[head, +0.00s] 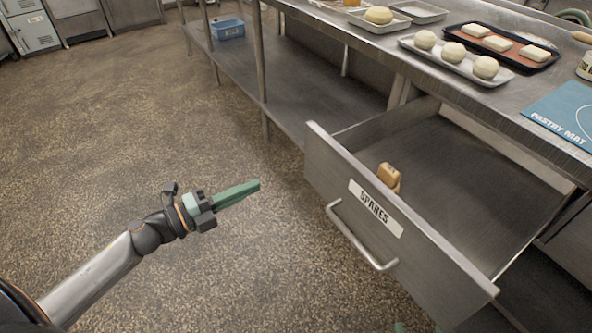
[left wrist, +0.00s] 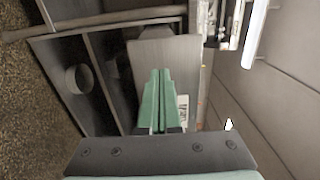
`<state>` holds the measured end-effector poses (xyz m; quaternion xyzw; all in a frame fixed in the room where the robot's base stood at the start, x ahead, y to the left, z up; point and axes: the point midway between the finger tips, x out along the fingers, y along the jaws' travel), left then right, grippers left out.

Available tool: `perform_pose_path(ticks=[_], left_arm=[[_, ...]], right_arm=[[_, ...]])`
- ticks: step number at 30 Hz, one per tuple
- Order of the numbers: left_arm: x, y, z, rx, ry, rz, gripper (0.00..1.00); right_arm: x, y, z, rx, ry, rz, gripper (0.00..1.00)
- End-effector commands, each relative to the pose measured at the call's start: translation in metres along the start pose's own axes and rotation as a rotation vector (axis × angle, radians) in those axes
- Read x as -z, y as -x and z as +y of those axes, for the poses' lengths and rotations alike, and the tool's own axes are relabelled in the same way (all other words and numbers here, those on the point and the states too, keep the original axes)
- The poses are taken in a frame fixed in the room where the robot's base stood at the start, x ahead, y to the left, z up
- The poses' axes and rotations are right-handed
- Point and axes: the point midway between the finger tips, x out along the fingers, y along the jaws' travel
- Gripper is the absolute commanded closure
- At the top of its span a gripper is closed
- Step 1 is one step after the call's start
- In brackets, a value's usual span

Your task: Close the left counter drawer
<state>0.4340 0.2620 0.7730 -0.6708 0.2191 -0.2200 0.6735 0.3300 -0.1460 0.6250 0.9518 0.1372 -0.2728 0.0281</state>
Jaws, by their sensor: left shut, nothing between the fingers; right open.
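The left counter drawer (head: 330,168) is pulled far out from under the counter. Its front bears a SPARES label (head: 376,207) and a bar handle (head: 350,238). A small tan object (head: 389,176) lies inside near the front. My left gripper (head: 258,185) is shut and empty, out in front of the drawer's left end and apart from it. Its closed green fingers also show in the left wrist view (left wrist: 158,78). My right gripper (head: 419,327) shows only as two separated green tips at the bottom edge, below the drawer front.
The counter top holds a tray of dough balls (head: 457,63), a dark tray (head: 497,44) with pale pieces, and a blue pastry mat (head: 567,113). A lower shelf (head: 300,95) on legs runs left of the drawer, with a blue bin (head: 228,29). The floor before the drawer is clear.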

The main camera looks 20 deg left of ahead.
Motion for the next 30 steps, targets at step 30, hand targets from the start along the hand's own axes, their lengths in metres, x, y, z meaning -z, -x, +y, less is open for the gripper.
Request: perform_pose_path(ticks=[30], left_arm=[[-0.001, -0.123, 0.000, 0.000, 0.005, -0.004, 1.00]], right_arm=[[0.007, 0.000, 0.002, -0.004, 0.007, 0.027, 0.11]])
